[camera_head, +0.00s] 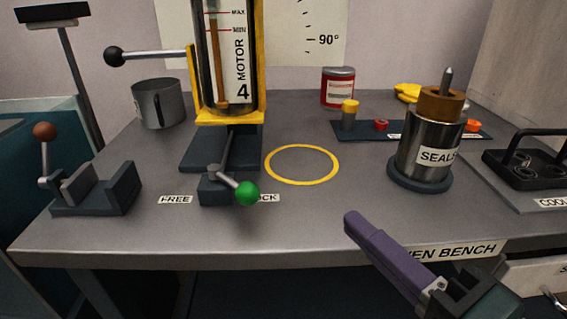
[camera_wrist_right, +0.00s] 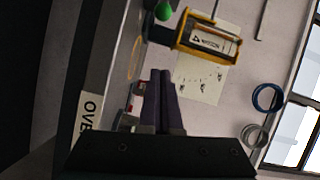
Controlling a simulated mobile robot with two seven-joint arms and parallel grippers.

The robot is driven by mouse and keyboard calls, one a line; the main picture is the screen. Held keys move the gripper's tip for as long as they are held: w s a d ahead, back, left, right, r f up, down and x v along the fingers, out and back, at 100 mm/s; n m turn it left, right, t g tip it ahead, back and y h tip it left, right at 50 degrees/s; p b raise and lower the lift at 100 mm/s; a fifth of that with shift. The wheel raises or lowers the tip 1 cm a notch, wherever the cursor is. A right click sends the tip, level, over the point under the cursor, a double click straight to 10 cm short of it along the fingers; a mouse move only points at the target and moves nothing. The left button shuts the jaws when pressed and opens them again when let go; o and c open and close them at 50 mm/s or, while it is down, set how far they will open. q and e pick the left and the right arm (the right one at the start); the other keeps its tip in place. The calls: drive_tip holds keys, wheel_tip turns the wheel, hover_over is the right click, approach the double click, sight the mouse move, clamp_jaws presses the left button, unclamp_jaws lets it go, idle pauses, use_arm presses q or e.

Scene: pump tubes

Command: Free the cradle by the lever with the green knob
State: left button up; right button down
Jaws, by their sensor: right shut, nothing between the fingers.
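The lever's green knob (camera_head: 248,193) is at the right end of a short grey arm on a dark block (camera_head: 217,190). The knob partly covers the LOCK label (camera_head: 268,198); the FREE label (camera_head: 175,199) is to the left. The yellow cradle (camera_head: 230,117) stands upright behind the lever on a dark base and holds a clear tube marked MOTOR 4 (camera_head: 241,75). The green knob (camera_wrist_right: 163,11) and cradle (camera_wrist_right: 208,38) also show in the right wrist view. My right gripper (camera_head: 353,219), with purple fingers, is shut and empty, right of the knob and apart from it. My left gripper is out of view.
A brown-knobbed clamp (camera_head: 95,188) is at the left and a grey mug (camera_head: 158,103) behind it. A black-knobbed rod (camera_head: 150,53) juts left from the cradle. The SEALS canister (camera_head: 428,150) stands right of the yellow ring (camera_head: 301,164). The bench around the ring is clear.

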sight(232, 183)
drive_tip(key=b+x, duration=0.2)
drive_tip(key=x, duration=0.7)
drive_tip(key=shift+w+a+f, duration=0.15)
drive_tip(key=shift+w+a, duration=0.15)
drive_tip(key=a, duration=0.2)
drive_tip(key=s+a, duration=0.1)
drive_tip(key=shift+a+f, duration=0.3)
drive_tip(key=shift+f, duration=0.05)
drive_tip(key=shift+w, duration=0.1)
